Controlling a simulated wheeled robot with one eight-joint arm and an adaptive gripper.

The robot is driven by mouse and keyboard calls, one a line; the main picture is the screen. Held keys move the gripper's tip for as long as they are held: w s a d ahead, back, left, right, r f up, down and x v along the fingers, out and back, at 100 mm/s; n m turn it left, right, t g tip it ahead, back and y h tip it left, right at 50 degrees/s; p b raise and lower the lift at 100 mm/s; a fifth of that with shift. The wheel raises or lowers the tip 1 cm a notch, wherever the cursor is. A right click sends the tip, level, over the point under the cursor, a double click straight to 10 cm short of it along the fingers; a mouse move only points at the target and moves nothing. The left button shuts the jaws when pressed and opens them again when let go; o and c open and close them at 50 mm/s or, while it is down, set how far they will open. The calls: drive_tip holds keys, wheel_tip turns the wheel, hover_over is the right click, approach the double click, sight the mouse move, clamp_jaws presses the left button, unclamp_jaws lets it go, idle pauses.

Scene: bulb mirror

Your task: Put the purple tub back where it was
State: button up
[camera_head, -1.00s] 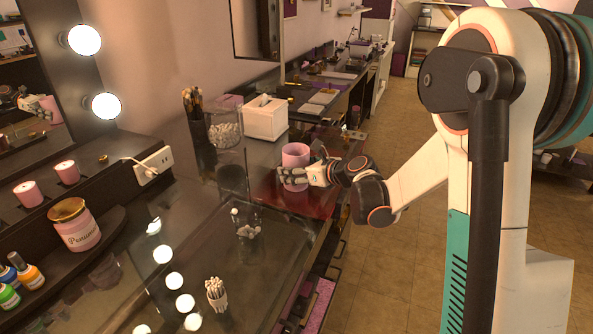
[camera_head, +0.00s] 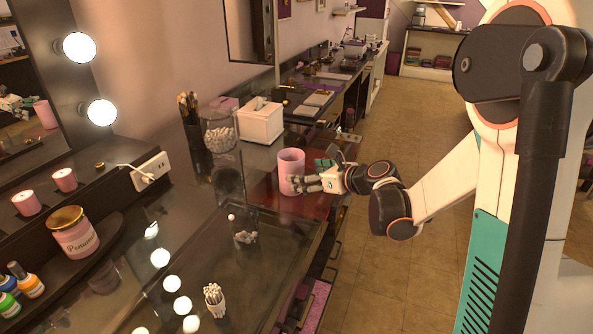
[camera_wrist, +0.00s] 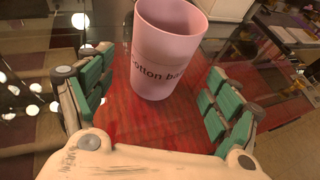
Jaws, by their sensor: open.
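The purple tub (camera_head: 291,172), a pinkish-lilac open cylinder, stands upright on a reddish patch (camera_head: 313,206) of the dark tabletop. In the wrist view the tub (camera_wrist: 165,60) shows part of a label reading "otton ba" and looks empty as far as I see inside. My gripper (camera_head: 310,172) is at the tub's right side, low, close to the table. Its green-padded fingers (camera_wrist: 160,78) are spread wide, with the tub ahead and between them in the picture. A gap shows on each side, and neither finger appears to touch it. The near finger hides a little of the tub's lower right.
A glass jar of cotton balls (camera_head: 221,134), a white tissue box (camera_head: 261,122) and a brush holder (camera_head: 192,122) stand behind the tub. A small bundle of white sticks (camera_head: 214,299) stands in front. A pink jar (camera_head: 74,232) is on the left shelf. The table edge is to the right.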

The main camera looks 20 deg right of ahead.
drive_tip(key=p+v, duration=0.1)
drive_tip(key=v, duration=0.4)
